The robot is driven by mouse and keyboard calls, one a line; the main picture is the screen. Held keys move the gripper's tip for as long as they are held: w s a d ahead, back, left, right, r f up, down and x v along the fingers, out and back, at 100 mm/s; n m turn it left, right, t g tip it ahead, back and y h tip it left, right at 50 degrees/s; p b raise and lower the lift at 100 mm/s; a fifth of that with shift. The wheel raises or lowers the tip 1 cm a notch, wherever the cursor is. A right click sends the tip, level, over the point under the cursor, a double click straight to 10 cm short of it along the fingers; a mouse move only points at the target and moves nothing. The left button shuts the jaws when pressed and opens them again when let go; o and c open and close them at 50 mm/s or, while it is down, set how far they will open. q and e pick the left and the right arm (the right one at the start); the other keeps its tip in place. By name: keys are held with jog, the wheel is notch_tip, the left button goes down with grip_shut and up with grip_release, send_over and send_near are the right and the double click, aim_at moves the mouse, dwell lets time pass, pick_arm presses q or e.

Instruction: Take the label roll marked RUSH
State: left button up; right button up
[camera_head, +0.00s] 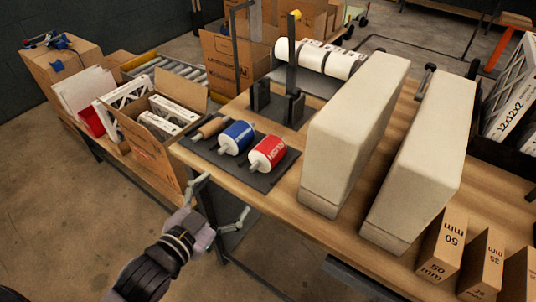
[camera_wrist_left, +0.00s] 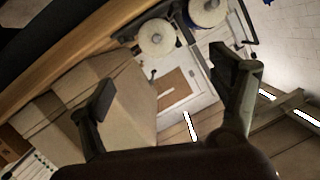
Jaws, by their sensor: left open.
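A red label roll (camera_head: 267,153) with white lettering and white ends lies on a dark mat (camera_head: 250,178) near the bench corner. The lettering appears to read RUSH. A blue label roll (camera_head: 237,137) lies just left of it, its lettering too small to read. A thin tan roll or core (camera_head: 209,127) lies further left. My left gripper (camera_head: 220,200) is open and empty, off the bench's front edge, below and left of the red roll. In the left wrist view, its open fingers (camera_wrist_left: 168,95) frame no roll; two white roll ends (camera_wrist_left: 157,38) show beyond them.
Two tall beige blocks (camera_head: 355,130) stand right of the rolls. A dark upright stand (camera_head: 290,85) is behind them. An open carton (camera_head: 162,125) is on the left, beside a lower shelf. Boxes marked 50 and 35 (camera_head: 443,245) stand at the right front.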

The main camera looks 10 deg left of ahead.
aim_at(261, 159)
pick_arm(q)
jog(key=x, duration=0.4)
jog(key=p+x, duration=0.1)
jog(key=x, duration=0.3)
jog(key=r+p+x, duration=0.1)
jog(key=x, duration=0.3)
jog(key=shift+d, duration=0.15)
jog(key=x, duration=0.2)
jog(key=d+p+x, duration=0.1)
jog(key=x, duration=0.2)
jog(key=shift+s+r+p, duration=0.15)
jog(key=shift+r+p, duration=0.05)
jog(key=shift+p, duration=0.1)
jog(key=shift+w+f, duration=0.1)
jog(key=shift+w, duration=0.15)
jog(key=shift+s, duration=0.1)
jog(key=shift+c, duration=0.3)
jog(key=c, duration=1.6)
